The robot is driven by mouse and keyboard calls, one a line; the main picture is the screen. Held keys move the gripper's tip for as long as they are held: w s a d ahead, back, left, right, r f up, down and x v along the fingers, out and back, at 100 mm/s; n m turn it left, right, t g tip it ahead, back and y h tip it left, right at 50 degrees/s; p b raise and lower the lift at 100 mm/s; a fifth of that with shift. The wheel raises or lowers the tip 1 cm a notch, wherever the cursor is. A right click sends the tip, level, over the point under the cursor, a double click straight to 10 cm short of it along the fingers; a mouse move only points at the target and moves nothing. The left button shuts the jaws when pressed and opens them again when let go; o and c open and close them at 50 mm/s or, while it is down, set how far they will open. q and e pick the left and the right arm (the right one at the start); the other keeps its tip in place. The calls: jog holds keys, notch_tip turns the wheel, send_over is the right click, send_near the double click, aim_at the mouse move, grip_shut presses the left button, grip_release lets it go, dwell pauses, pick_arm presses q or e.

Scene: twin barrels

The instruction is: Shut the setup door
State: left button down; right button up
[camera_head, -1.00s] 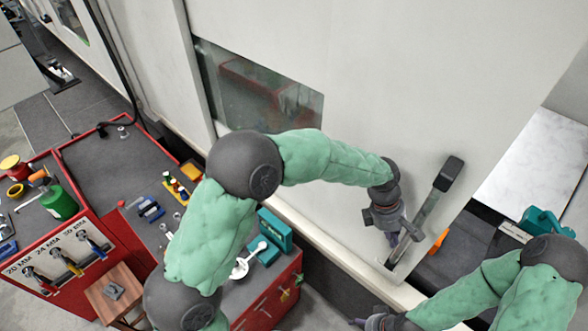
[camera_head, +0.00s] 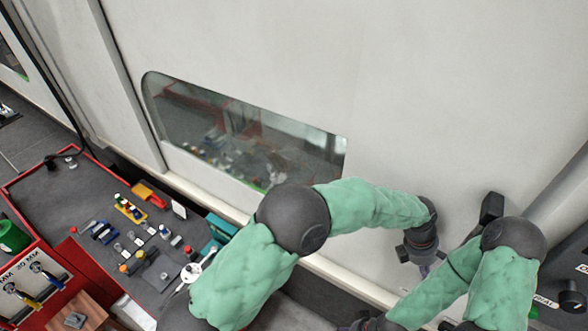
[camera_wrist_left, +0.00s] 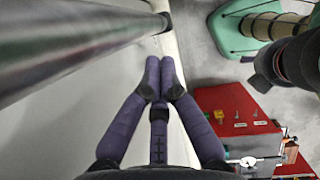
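The setup door (camera_head: 420,100) is a large pale panel with a window (camera_head: 245,130). Its bar handle shows a black upper end (camera_head: 490,208) near the right side; my right arm hides most of the rest. In the left wrist view the handle is a thick metal bar (camera_wrist_left: 75,50) at upper left. My left gripper (camera_head: 424,270) is low at the door's face, left of the handle. In the wrist view its purple fingers (camera_wrist_left: 160,78) are together with nothing between them, beside the bar. My right gripper (camera_head: 366,325) is at the bottom edge, mostly cut off.
A red-edged tool cart (camera_head: 130,215) with several small tools and holders stands at lower left, close to the door. A grey upright edge (camera_head: 560,195) and a control panel with a black knob (camera_head: 571,300) are at the right. Floor shows at far left.

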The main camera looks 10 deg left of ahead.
pick_arm(q)
jog(key=d, duration=0.1)
jog(key=s+d, duration=0.1)
jog(key=d, duration=0.1)
jog(key=shift+s, duration=0.1)
jog(key=shift+a, duration=0.1)
dwell(0.3)
